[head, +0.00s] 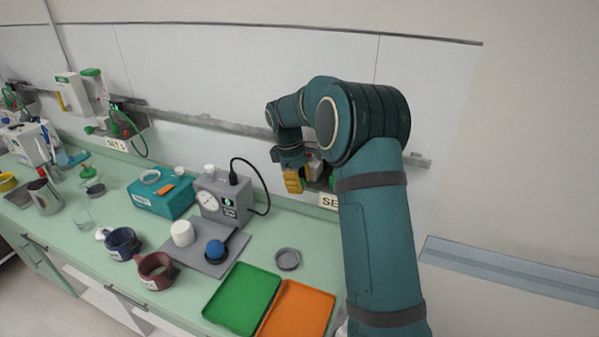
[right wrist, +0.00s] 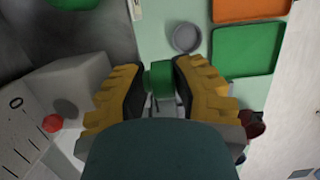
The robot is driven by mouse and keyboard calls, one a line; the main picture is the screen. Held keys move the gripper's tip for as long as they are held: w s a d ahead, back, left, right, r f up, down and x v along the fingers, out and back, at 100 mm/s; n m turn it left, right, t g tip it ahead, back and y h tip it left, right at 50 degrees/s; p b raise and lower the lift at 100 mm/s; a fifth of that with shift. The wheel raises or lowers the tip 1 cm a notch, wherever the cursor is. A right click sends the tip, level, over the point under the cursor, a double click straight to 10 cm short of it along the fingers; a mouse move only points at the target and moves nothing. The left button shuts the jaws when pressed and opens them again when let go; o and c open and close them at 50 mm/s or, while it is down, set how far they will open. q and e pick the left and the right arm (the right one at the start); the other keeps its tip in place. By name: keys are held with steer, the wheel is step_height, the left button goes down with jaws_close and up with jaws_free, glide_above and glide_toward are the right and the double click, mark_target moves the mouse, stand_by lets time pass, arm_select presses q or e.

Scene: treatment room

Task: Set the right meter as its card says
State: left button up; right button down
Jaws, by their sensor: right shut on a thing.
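The right meter (head: 313,172) is on the wall rail and mostly hidden behind my right arm. Its card (head: 328,200) shows only "SE"; the rest is covered. My right gripper (head: 293,181) is at this meter. In the right wrist view its yellow fingers (right wrist: 160,88) are on both sides of a green knob (right wrist: 160,76) and shut on it. To the left in that view are a pale scale (right wrist: 18,140) with tick marks and a "0", and a red ball (right wrist: 52,123). I cannot read a setting. My left gripper is not in view.
Below on the green counter are a grey gauge box (head: 226,198) with a black cable, a teal box (head: 152,199), green (head: 242,298) and orange (head: 296,311) trays and a grey dish (head: 287,259). Another meter (head: 124,121) with a "SET" card hangs further left.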

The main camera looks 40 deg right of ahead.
steer(key=shift+a+g+h+p, duration=0.3)
steer(key=shift+g+p, duration=0.5)
steer(key=shift+p, duration=0.3)
steer(key=shift+g+p, duration=0.3)
steer(key=shift+p, duration=0.1)
steer(key=shift+f+g+h, duration=0.2)
steer(key=shift+g+h, duration=0.4)
steer(key=shift+g, duration=0.1)
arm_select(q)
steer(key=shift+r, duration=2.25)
arm_select(e)
steer(key=shift+f+g+h, duration=0.1)
steer(key=shift+g+h, duration=0.6)
steer(key=shift+g, duration=0.8)
steer(key=c, duration=0.9)
jaws_free()
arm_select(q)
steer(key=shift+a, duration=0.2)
arm_select(e)
steer(key=shift+o, duration=0.2)
steer(key=shift+r, duration=0.2)
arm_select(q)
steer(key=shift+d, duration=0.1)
arm_select(e)
steer(key=shift+w, duration=0.1)
